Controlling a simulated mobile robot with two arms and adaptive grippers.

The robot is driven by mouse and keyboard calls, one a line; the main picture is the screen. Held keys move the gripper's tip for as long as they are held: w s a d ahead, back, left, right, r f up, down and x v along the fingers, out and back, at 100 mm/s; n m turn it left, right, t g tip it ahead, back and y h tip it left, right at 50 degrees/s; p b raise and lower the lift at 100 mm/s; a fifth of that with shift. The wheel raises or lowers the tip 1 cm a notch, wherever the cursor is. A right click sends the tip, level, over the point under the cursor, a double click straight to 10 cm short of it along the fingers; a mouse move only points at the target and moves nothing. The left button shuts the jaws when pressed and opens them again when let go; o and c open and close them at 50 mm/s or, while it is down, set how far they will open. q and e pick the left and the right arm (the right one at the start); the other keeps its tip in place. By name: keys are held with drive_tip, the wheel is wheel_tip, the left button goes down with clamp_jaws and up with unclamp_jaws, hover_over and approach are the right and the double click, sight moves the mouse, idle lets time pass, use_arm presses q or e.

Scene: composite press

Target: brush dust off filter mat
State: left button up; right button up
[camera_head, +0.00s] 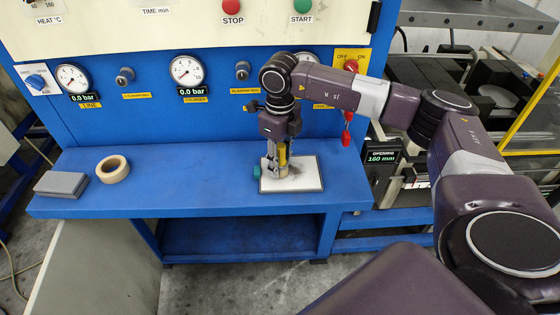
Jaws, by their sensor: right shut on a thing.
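The white filter mat (308,182) lies flat on the blue shelf, with a dark grey dust patch (295,171) near its middle. My right gripper (273,168) points down over the left part of the mat. It is shut on a brush (283,154), of which a yellow part shows between the fingers; the rest is mostly hidden. I cannot tell whether the brush touches the mat. A small teal piece (257,172) shows at the mat's left edge, beside the fingers; I cannot tell what it belongs to. My left gripper is not in view.
A roll of tape (113,169) and a grey block (62,184) sit on the left of the blue shelf (190,185). The shelf between them and the mat is clear. The blue panel with gauges and knobs (188,71) rises behind. A red tag (346,138) hangs right of the gripper.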

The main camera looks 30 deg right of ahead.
drive_tip(key=shift+f, duration=0.25)
